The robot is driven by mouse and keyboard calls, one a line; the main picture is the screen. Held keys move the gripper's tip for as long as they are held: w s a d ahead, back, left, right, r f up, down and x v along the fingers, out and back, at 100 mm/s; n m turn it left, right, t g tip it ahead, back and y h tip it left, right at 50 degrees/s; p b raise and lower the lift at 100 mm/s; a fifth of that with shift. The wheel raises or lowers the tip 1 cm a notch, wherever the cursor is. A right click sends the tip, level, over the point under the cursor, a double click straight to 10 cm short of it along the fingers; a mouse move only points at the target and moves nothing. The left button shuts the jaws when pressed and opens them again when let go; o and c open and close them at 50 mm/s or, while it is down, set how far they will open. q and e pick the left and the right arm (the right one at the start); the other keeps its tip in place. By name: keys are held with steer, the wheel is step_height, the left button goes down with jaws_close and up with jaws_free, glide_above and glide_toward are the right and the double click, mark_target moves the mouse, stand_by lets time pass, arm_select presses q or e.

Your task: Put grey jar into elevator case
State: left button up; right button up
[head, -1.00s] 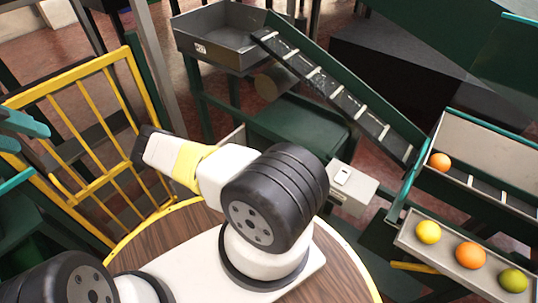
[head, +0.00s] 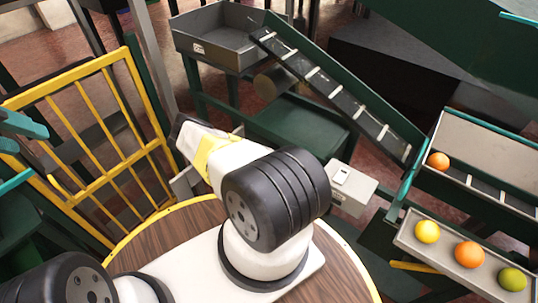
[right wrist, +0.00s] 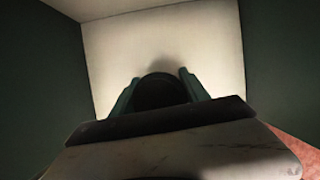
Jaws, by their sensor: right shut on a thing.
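In the right wrist view my right gripper (right wrist: 159,77) is shut on a dark round thing (right wrist: 158,92), which looks like the grey jar in shadow. It is in front of a pale panel (right wrist: 215,45) between dark green walls. This may be the inside of the elevator case; I cannot be sure. Whether the jar touches the panel cannot be told. In the head view my right arm fills the middle and its gripper is hidden. Teal parts show at the left edge; whether they are my left gripper (head: 20,124) or machinery is unclear.
A yellow barred gate (head: 95,150) stands at the left. A grey tray (head: 215,50) and a sloping conveyor (head: 335,92) lie behind. A small grey box (head: 352,187) is right of my arm. At the right, a tray (head: 440,258) holds a lemon, an orange and a lime.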

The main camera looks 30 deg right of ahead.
steer(key=shift+f, duration=0.6)
steer(key=o, duration=1.6)
steer(key=shift+c, duration=0.2)
steer(key=shift+r, duration=0.5)
steer(key=shift+a+r, duration=0.25)
steer(key=shift+r, duration=0.45)
steer(key=s+a, duration=0.5)
steer(key=a, duration=0.6)
